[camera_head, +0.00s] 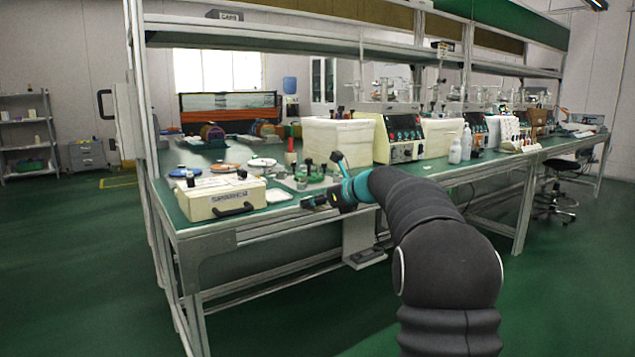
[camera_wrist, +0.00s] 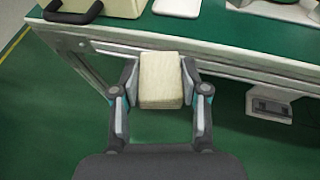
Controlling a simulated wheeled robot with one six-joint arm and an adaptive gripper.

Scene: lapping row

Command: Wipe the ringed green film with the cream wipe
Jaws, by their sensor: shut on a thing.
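My gripper (camera_wrist: 160,86) is shut on the cream wipe (camera_wrist: 161,78), a pale block held between both fingers in the wrist view. It is in front of the bench's front edge, over the green floor, as the wrist view shows. I cannot make out a ringed green film in either view; the bench top (camera_head: 282,213) is itself green.
A cream case with a black handle (camera_head: 222,196) stands on the bench's near left corner; its handle (camera_wrist: 72,12) shows in the wrist view. Small dishes and knobbed parts (camera_head: 262,164) stand behind it. A control unit (camera_head: 404,138) stands farther right. A grey box (camera_head: 365,258) hangs below the bench edge.

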